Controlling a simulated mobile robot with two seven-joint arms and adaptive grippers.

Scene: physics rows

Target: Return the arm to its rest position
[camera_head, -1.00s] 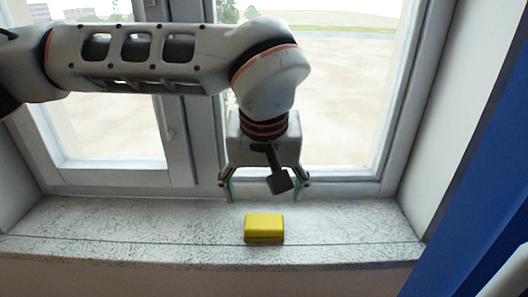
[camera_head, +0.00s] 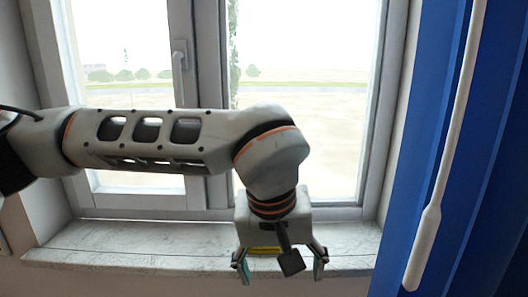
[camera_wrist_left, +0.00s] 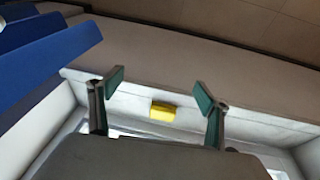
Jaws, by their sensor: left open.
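My left arm reaches in from the left in the head view, with its gripper (camera_head: 280,266) pointing down in front of the window sill. The two fingers are spread apart with nothing between them. A yellow block (camera_head: 264,249) lies on the sill, mostly hidden behind the gripper in the head view. In the left wrist view the yellow block (camera_wrist_left: 163,111) shows beyond the open fingers (camera_wrist_left: 160,92), apart from them. My right gripper is not in view.
The pale stone sill (camera_head: 130,248) runs below a closed window with a handle (camera_head: 180,55). A blue curtain (camera_head: 440,180) hangs at the right with a white rod (camera_head: 431,215) in front of it. The sill's left part is clear.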

